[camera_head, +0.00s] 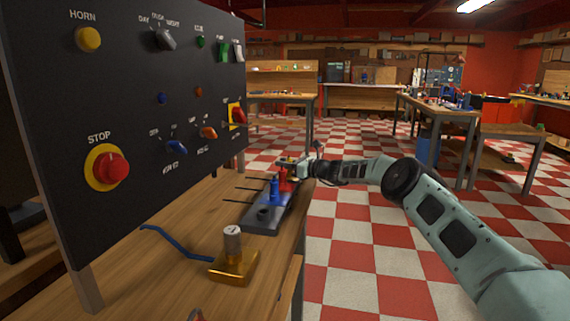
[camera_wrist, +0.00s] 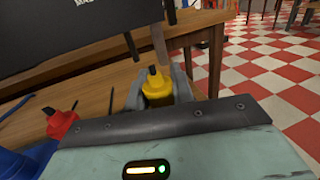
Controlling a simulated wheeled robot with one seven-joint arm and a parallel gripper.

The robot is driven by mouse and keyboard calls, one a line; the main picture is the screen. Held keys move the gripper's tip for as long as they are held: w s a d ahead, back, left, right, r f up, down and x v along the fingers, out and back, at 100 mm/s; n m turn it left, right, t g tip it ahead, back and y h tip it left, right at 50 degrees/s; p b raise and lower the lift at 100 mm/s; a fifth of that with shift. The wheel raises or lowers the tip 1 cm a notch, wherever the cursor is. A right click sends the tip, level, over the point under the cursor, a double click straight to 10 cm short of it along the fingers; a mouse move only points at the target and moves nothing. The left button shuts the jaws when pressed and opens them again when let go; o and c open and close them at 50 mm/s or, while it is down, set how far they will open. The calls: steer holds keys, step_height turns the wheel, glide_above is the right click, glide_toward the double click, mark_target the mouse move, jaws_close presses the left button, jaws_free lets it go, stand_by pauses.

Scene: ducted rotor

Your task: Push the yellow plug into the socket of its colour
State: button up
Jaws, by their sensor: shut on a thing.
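My gripper (camera_wrist: 157,84) is shut on the yellow plug (camera_wrist: 158,92), which stands between its two grey fingers in the wrist view. In the head view my gripper (camera_head: 288,163) is at the far end of a dark block (camera_head: 262,226) on the bench. The plug's lower end is hidden, so I cannot tell if it is in a hole or clear of one. A red plug (camera_wrist: 62,121) and a blue plug (camera_wrist: 18,164) are to the left in the wrist view. The blue plug (camera_head: 274,191) also shows on the block. I cannot make out a yellow socket.
A black control panel (camera_head: 130,110) with buttons and switches stands along the bench's left. A brass block with a knob (camera_head: 233,263) and a bent blue rod (camera_head: 180,246) lie on the nearer wooden bench (camera_head: 140,285). Checkered floor (camera_head: 360,250) is open to the right.

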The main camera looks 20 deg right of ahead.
steer(key=shift+f, duration=0.25)
steer(key=o, duration=1)
steer(key=shift+o, duration=0.2)
steer(key=shift+s+d, duration=0.1)
steer(key=shift+d, duration=0.05)
steer(key=shift+s+d, duration=0.2)
steer(key=shift+d, duration=0.05)
steer(key=v, duration=1.6)
steer(key=shift+s, duration=0.3)
